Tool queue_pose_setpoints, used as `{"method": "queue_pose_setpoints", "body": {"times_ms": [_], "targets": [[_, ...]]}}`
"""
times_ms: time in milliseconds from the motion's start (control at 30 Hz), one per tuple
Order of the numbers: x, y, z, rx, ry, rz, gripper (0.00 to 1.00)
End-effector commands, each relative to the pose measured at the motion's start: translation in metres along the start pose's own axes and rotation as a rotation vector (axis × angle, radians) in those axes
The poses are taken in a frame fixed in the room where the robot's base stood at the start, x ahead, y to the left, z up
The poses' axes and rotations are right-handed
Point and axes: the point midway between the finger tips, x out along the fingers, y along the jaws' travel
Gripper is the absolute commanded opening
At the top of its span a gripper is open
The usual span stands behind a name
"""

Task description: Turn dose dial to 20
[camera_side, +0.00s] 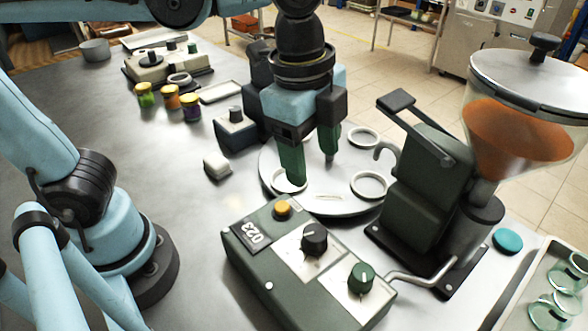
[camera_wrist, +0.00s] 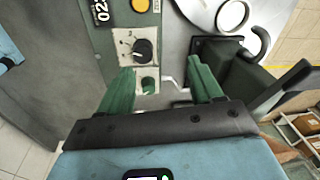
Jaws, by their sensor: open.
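A dark green control box (camera_side: 255,262) stands at the front of the table, with a display (camera_side: 251,234) whose digits look like 023. A black dial (camera_side: 314,238) and a green dial (camera_side: 361,276) sit on white plates. I cannot read their scales or tell which is the dose dial. In the wrist view the black dial (camera_wrist: 143,51) and green dial (camera_wrist: 148,85) lie between or just beyond my fingers. My gripper (camera_side: 312,172) is open and empty, with its green fingers apart above the round plate behind the box; it also shows in the wrist view (camera_wrist: 161,70).
A yellow button (camera_side: 283,208) is on the box. The round plate (camera_side: 315,205) carries ring holders. A filler with an orange-filled hopper (camera_side: 520,140) stands close on the right. The left table surface is mostly clear.

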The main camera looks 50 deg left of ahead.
Motion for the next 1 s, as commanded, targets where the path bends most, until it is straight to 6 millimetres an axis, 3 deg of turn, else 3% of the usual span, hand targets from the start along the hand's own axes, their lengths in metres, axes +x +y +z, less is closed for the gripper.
{"method": "queue_pose_setpoints", "body": {"times_ms": [33,133,367,1000], "targets": [[-0.005,0.007,-0.013,0.111,-0.020,0.032,0.65],[-0.011,0.018,-0.026,0.265,-0.049,0.080,0.65],[-0.006,0.024,-0.032,0.349,-0.065,0.108,0.65],[0.081,0.032,-0.024,0.343,-0.063,0.105,0.65]]}}
